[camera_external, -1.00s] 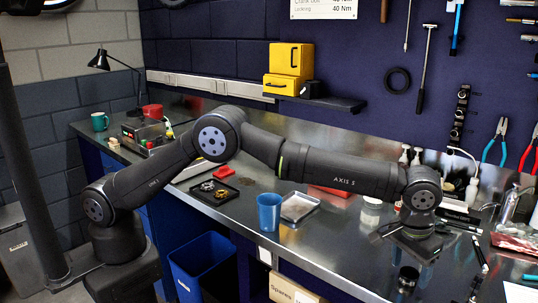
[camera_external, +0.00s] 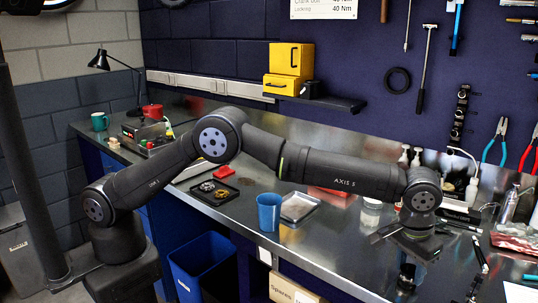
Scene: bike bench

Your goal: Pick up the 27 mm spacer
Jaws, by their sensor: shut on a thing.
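My gripper (camera_external: 406,276) points down over the front right part of the steel bench. Its jaws are shut on a small dark cylinder, which I take to be the 27 mm spacer (camera_external: 406,284). The spacer is small and partly hidden by the fingers. I cannot tell whether it still touches the bench top.
The steel bench (camera_external: 330,250) has a blue cup (camera_external: 269,212), a metal tray (camera_external: 299,207) and a black tray of rings (camera_external: 214,191) left of my gripper. A clear jar (camera_external: 371,212) stands behind it. Pens and tools (camera_external: 479,258) lie to the right.

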